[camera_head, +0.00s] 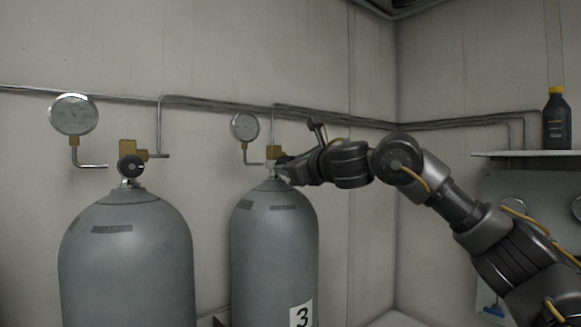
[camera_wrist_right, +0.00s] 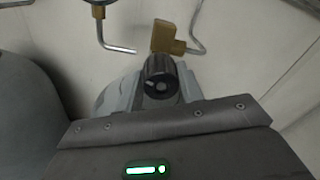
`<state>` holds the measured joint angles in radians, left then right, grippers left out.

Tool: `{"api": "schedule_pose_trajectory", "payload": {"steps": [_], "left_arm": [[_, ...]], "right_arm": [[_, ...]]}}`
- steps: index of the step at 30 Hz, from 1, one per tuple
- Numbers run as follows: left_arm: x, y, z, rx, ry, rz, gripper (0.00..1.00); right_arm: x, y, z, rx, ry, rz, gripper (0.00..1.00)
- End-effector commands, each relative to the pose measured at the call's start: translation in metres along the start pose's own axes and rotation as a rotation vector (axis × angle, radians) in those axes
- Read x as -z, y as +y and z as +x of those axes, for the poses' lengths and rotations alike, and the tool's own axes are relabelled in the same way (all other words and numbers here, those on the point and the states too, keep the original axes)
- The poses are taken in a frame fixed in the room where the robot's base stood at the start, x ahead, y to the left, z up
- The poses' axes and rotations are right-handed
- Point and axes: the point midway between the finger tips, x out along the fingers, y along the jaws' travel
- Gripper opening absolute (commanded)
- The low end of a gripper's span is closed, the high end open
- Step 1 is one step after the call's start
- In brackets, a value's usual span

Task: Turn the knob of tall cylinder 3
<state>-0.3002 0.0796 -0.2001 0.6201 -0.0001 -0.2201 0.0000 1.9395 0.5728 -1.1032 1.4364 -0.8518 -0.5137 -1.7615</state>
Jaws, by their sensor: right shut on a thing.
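Tall cylinder 3 (camera_head: 262,245) is grey, stands upright against the wall and bears a white label with a black 3. A brass valve (camera_head: 275,153) sits on its top; the valve also shows in the right wrist view (camera_wrist_right: 172,40). The cylinder's black round knob (camera_wrist_right: 159,76) shows in the right wrist view. My right gripper (camera_head: 280,170) reaches in from the right at the cylinder's valve and is shut on the knob. Its fingertips are small and partly hidden in the head view. My left gripper is in neither view.
Another grey cylinder (camera_head: 128,250) with a black knob (camera_head: 131,167) stands to the left. Round gauges (camera_head: 73,114) (camera_head: 244,127) and thin pipes are on the wall. A shelf (camera_head: 530,154) at the right holds a dark bottle (camera_head: 556,122).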

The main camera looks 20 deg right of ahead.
Motion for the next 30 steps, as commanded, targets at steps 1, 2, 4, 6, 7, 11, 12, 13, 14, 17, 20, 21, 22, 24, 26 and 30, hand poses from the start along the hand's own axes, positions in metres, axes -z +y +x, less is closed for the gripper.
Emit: {"api": "schedule_pose_trajectory", "payload": {"steps": [1, 2, 4, 6, 7, 11, 12, 13, 14, 17, 20, 21, 22, 24, 26, 30], "left_arm": [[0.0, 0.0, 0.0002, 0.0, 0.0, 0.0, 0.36], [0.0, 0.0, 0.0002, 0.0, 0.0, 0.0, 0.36], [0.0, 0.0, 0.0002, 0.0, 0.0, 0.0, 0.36], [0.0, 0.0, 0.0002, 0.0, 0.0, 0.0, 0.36], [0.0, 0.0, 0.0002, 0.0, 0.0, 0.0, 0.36], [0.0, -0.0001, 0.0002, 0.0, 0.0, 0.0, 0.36], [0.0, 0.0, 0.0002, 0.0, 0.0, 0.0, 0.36], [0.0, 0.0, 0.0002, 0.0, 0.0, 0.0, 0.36], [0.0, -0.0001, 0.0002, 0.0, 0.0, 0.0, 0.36], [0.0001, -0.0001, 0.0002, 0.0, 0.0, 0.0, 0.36], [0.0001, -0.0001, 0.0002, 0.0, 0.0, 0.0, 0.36], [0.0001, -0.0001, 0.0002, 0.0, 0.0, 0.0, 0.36], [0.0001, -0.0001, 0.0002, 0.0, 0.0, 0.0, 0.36], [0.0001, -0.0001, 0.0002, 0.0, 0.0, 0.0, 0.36], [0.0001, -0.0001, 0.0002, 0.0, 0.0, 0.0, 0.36], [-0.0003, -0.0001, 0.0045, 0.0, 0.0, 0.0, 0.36]], "right_arm": [[-0.0008, -0.0009, -0.0003, 0.002, -0.002, -0.006, 0.14], [-0.0008, -0.0009, -0.0003, 0.003, -0.002, -0.008, 0.14], [-0.0009, -0.0009, -0.0003, 0.003, -0.002, -0.012, 0.14], [-0.001, -0.0009, -0.0003, 0.003, -0.002, -0.014, 0.14], [-0.001, -0.001, -0.0003, 0.003, -0.002, -0.014, 0.14], [-0.001, -0.001, -0.0003, 0.003, -0.002, -0.014, 0.14], [-0.0011, -0.001, -0.0003, 0.003, -0.002, -0.013, 0.14], [-0.0011, -0.001, -0.0003, 0.003, -0.003, -0.013, 0.14], [-0.0011, -0.001, -0.0003, 0.003, -0.003, -0.013, 0.14], [-0.0011, -0.0009, -0.0003, 0.002, -0.002, -0.013, 0.48], [-0.0008, -0.0007, -0.0003, 0.002, -0.002, -0.013, 0.59], [-0.0007, -0.0006, -0.0002, 0.002, -0.002, -0.013, 0.59], [-0.0006, -0.0005, -0.0002, 0.002, -0.002, -0.013, 0.59], [-0.0004, -0.0004, -0.0001, 0.001, -0.001, -0.013, 0.59], [-0.0004, -0.0003, -0.0001, 0.001, -0.001, -0.013, 0.59], [0.0005, 0.0002, -0.0047, 0.001, -0.003, -0.014, 0.59]]}}
